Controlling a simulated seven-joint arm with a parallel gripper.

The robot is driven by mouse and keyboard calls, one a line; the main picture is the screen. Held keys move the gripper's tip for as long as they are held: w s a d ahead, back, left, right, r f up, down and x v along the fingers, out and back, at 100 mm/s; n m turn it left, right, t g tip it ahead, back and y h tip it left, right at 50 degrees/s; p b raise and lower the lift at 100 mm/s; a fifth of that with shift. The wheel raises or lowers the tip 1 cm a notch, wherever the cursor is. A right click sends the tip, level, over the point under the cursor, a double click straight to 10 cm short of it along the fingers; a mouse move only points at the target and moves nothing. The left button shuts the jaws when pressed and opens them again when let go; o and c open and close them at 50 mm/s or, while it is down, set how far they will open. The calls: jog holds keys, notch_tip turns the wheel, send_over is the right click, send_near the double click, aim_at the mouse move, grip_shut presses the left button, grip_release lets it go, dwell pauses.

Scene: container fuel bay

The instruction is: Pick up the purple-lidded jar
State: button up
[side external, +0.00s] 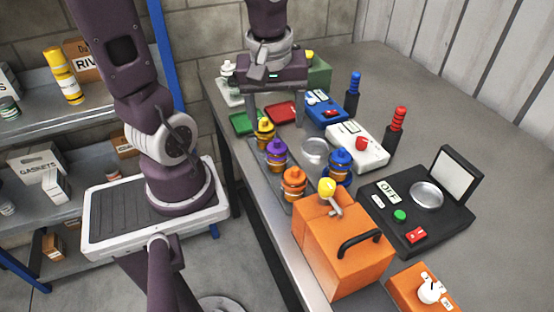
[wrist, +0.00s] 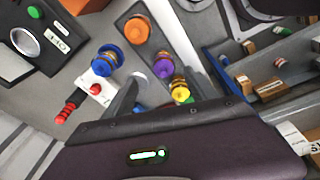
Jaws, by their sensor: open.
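The purple-lidded jar (side external: 277,156) stands upright in a row on a grey tray (wrist: 160,40), between the yellow-lidded jar (side external: 265,132) and the orange-lidded jar (side external: 293,184). My gripper (side external: 276,122) is open and empty, above the table and behind the purple-lidded jar in the side view. In the wrist view the gripper (wrist: 163,78) has its fingers spread, with nothing held between them. Whether a finger touches the jar cannot be told.
A blue-lidded jar (side external: 340,164) and a round pale dish (side external: 315,151) lie to the right of the row. An orange box with a handle (side external: 340,250) stands in front. Red (side external: 283,112) and green (side external: 244,122) trays lie behind. The table's far right is clear.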

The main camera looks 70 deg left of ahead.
aim_at(277, 147)
jog(key=a+f+n, duration=0.1)
jog(key=n, duration=0.1)
jog(key=a+f+n+g+h, duration=0.1)
jog(key=f+n, duration=0.1)
jog(key=a+f+n, duration=0.1)
jog(key=f+n, duration=0.1)
jog(key=shift+w+f+n, duration=0.1)
jog(key=shift+w+n, duration=0.25)
jog(key=shift+n, duration=0.05)
jog(key=f, duration=0.6)
jog(key=shift+w+d+f, duration=0.1)
jog(key=shift+w+f, duration=0.15)
jog(key=shift+f, duration=0.05)
grip_shut()
